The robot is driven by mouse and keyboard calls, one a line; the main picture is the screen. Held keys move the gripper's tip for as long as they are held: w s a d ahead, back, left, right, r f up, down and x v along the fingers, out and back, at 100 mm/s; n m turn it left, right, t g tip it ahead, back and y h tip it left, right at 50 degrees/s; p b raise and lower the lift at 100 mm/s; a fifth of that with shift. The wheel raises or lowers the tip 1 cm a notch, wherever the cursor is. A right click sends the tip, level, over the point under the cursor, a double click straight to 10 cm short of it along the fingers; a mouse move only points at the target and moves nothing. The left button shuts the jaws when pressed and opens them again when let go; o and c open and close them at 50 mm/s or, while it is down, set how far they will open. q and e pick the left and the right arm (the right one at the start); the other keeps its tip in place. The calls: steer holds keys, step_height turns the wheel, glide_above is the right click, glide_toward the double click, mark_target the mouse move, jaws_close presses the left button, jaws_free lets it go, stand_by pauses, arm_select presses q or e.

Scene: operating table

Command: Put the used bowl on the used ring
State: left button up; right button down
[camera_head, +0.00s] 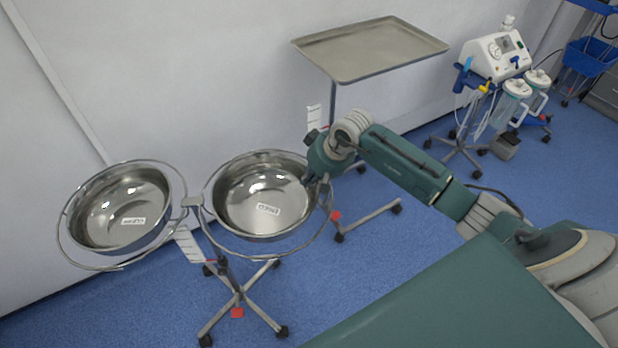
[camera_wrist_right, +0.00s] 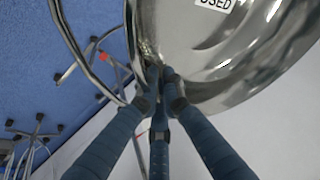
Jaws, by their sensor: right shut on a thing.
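The used bowl (camera_head: 240,190), a shiny steel bowl with a "USED" label readable in the right wrist view (camera_wrist_right: 230,50), is over the right ring (camera_head: 328,222) of a two-ring stand. The ring shows around it, with a gap at the right and front. I cannot tell whether the bowl rests on the ring or is held just above it. My right gripper (camera_head: 318,181) is shut on the bowl's right rim; its fingers also show at the rim in the wrist view (camera_wrist_right: 160,75). My left gripper is not in view.
A second steel labelled bowl (camera_head: 108,212) sits in the left ring (camera_head: 62,230). The stand's wheeled base (camera_head: 238,292) is below. A steel tray table (camera_head: 370,48) stands behind, a suction machine (camera_head: 495,55) at the back right. A green table surface (camera_head: 450,300) fills the front right.

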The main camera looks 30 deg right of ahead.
steer(key=shift+f, duration=0.3)
steer(key=shift+f+b, duration=0.1)
steer(key=shift+b, duration=0.2)
steer(key=c, duration=1.9)
jaws_free()
steer(key=shift+b+v, duration=0.7)
steer(key=shift+v, duration=5.5)
